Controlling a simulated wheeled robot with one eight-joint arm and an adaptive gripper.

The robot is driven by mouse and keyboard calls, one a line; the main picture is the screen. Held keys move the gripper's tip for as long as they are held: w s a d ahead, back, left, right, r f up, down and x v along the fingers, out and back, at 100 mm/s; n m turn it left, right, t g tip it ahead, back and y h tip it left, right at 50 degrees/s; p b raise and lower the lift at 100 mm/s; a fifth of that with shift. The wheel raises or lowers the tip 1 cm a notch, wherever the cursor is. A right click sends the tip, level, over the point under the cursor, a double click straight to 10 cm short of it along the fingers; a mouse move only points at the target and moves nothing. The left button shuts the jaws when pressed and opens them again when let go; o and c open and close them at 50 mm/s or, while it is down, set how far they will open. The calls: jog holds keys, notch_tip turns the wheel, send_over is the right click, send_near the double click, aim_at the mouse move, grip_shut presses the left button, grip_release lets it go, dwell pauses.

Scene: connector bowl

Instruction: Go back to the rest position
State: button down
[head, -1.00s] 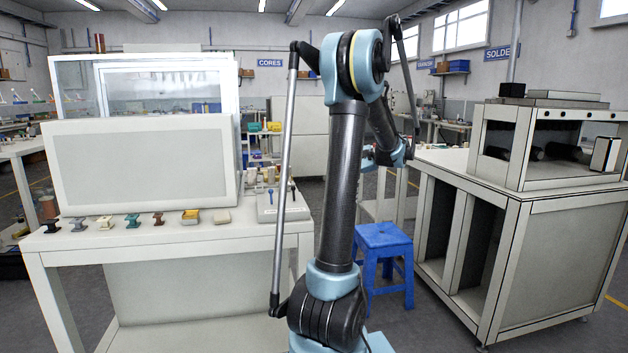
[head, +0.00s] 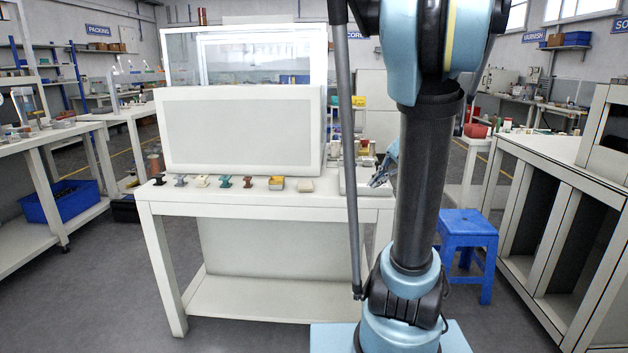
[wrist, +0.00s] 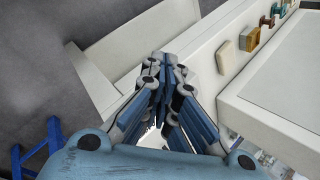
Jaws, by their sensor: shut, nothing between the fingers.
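My gripper (head: 384,172) shows small in the head view, left of my dark arm link, near the right end of the white workbench (head: 240,207). The arm link hides part of it. In the wrist view my gripper (wrist: 168,78) has its blue-grey fingers together with nothing between them. The bench edge and a pale beige block (wrist: 226,57) lie beyond the fingertips to the right. I cannot tell the exact gap between fingertips and bench.
Several coloured spool-like pieces (head: 224,181), a yellow box (head: 277,184) and a beige block (head: 305,185) line the bench front before a grey panel (head: 240,130). A blue stool (head: 467,235) and a cabinet (head: 540,200) stand right.

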jog(key=s+f+n+h, duration=0.3)
jog(key=s+f, duration=0.4)
jog(key=s, duration=0.3)
jog(key=s+a+f+n+h, duration=0.1)
jog(key=s+f+n+h, duration=0.2)
jog(key=s, duration=0.7)
notch_tip(320, 180, down, 4)
jog(key=shift+f+n+h, duration=0.25)
jog(key=shift+n+h, duration=0.05)
jog(key=shift+n, duration=0.9)
